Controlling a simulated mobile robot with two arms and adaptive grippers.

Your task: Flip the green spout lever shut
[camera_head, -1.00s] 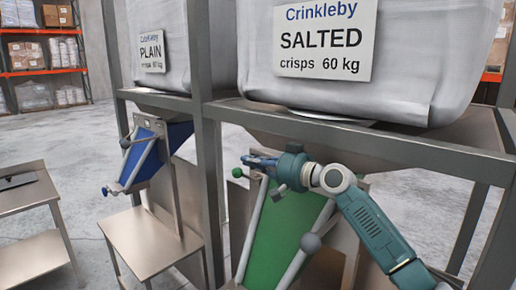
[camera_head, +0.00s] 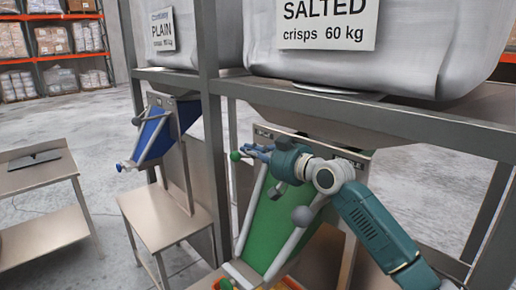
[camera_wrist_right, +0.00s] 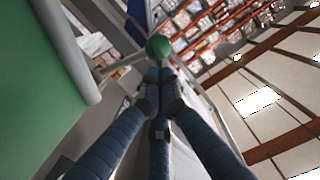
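The green spout (camera_head: 272,228) hangs under the SALTED bag, with grey bars along its sides. A green ball knob (camera_head: 235,156) on a lever sticks out at its upper left. My right gripper (camera_head: 248,151) comes in from the right across the top of the spout, fingertips pointing left, close to the knob. In the right wrist view the green knob (camera_wrist_right: 158,46) is just beyond the fingertips (camera_wrist_right: 159,82), which are drawn together with nothing seen between them. Whether they touch the knob is unclear. My left gripper is not in view.
A blue spout (camera_head: 155,135) hangs under the PLAIN bag, above a steel stand (camera_head: 165,212). Grey frame posts (camera_head: 211,130) and a crossbar surround the spouts. A side table (camera_head: 40,180) is at left.

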